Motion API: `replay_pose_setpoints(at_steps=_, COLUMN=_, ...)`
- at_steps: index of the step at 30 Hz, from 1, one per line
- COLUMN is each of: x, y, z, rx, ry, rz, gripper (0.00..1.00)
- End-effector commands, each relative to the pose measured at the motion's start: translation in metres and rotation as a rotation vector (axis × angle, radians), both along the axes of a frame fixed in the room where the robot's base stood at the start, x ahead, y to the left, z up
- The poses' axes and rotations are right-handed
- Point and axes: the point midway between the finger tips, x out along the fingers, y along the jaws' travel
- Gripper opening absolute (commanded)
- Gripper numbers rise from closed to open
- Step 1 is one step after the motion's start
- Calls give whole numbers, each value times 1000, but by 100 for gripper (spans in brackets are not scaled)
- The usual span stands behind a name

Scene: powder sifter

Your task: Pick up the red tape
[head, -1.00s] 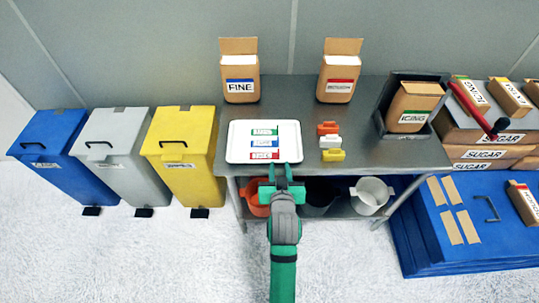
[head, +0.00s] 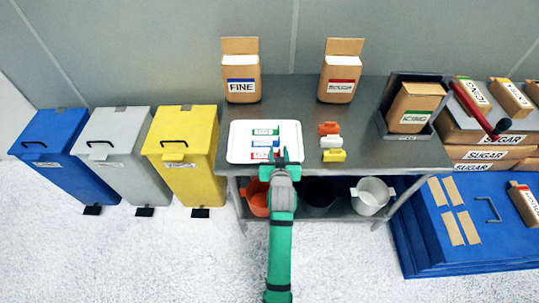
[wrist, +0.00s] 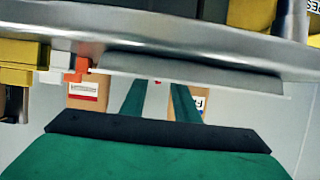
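The red tape (head: 257,155) is a small label strip with a red edge, lying nearest the front on a white tray (head: 237,142). In the head view my gripper (head: 279,157) covers the right part of it. A small red spot, possibly this tape, shows between my fingers in the wrist view.
The green tape (head: 265,132) and blue tape (head: 263,143) lie behind it on the tray. Orange, white and yellow pieces (head: 331,142) stand right of the tray on the metal table (head: 380,150). The FINE box (head: 240,75) and another box (head: 340,75) stand at the back.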

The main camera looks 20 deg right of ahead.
Motion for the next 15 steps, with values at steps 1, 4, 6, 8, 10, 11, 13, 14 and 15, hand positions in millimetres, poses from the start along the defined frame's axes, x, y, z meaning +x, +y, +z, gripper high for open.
replay_pose_setpoints(at_steps=1, x=0, y=-2, z=0, rx=0, ry=0, rz=-2, gripper=28)
replay_pose_setpoints(at_steps=4, x=-1, y=-4, z=0, rx=0, ry=0, rz=-4, gripper=28)
replay_pose_setpoints(at_steps=6, x=-1, y=-4, z=0, rx=0, ry=0, rz=-5, gripper=19)
replay_pose_setpoints(at_steps=8, x=-1, y=-4, z=0, rx=0, ry=0, rz=-5, gripper=4)
replay_pose_setpoints(at_steps=10, x=-1, y=-3, z=0, rx=0, ry=0, rz=-4, gripper=0)
replay_pose_setpoints(at_steps=11, x=-1, y=-3, z=0, rx=0, ry=0, rz=-3, gripper=0)
replay_pose_setpoints(at_steps=13, x=-1, y=-2, z=0, rx=0, ry=0, rz=-2, gripper=0)
replay_pose_setpoints(at_steps=14, x=0, y=-1, z=0, rx=1, ry=0, rz=-1, gripper=0)
replay_pose_setpoints(at_steps=15, x=0, y=-1, z=0, rx=0, ry=0, rz=-1, gripper=0)
